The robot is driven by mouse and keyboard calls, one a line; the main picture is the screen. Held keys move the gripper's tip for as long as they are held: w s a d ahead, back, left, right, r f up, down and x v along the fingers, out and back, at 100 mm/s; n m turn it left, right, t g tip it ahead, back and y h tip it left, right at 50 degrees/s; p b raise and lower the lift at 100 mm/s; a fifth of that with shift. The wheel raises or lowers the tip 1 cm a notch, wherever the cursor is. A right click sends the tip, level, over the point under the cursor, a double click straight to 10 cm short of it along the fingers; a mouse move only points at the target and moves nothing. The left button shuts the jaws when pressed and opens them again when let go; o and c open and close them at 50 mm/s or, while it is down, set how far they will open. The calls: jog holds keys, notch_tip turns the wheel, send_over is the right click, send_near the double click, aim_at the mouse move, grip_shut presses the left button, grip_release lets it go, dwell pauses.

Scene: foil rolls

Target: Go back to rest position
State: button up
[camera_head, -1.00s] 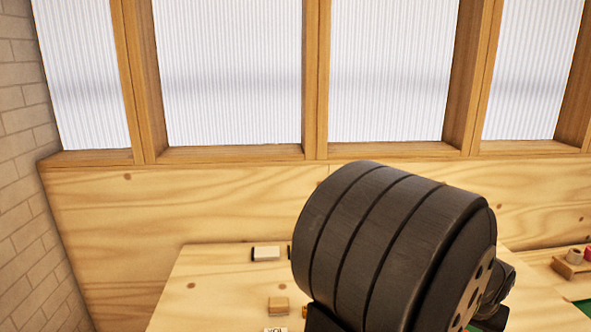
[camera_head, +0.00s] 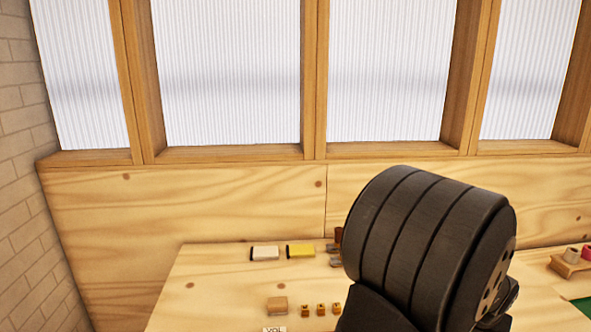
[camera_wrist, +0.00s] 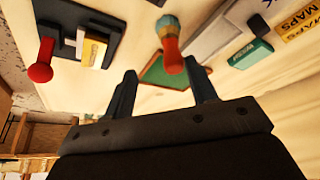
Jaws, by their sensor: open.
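My gripper (camera_wrist: 161,68) shows in the wrist view with its two dark fingers apart and nothing between them. It is above the table (camera_head: 215,290), whose items show beyond the fingers. A red-orange object with a teal end (camera_wrist: 170,45) lies in line with the gap, past the fingertips. In the head view my dark arm link fills the lower right and the gripper is hidden. Two small rolls, one pale (camera_head: 571,254) and one pink-red (camera_head: 587,252), are at the right edge on a wooden stand (camera_head: 570,268).
A white block (camera_head: 265,253), a yellow block (camera_head: 301,251), a tan block (camera_head: 277,304) and small orange blocks (camera_head: 321,309) lie on the table. The wrist view shows a red knob (camera_wrist: 40,72), a green box (camera_wrist: 250,54) and a MAPS box (camera_wrist: 298,22).

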jog(key=s+d+r, duration=0.1)
jog(key=s+r, duration=0.5)
jog(key=s, duration=0.4)
jog(key=w+a+f+n, duration=0.1)
jog(key=w+a+f, duration=0.1)
jog(key=w+a, duration=1)
jog(key=w+a+f+n+y, duration=0.1)
jog(key=w+a+f+n, duration=0.1)
jog(key=w+a, duration=1)
jog(key=w+f, duration=0.1)
jog(key=w, duration=0.4)
jog(key=shift+w+a+n+t, duration=0.15)
jog(key=shift+a+n+t, duration=0.15)
jog(key=shift+a, duration=0.1)
jog(key=shift+f, duration=0.1)
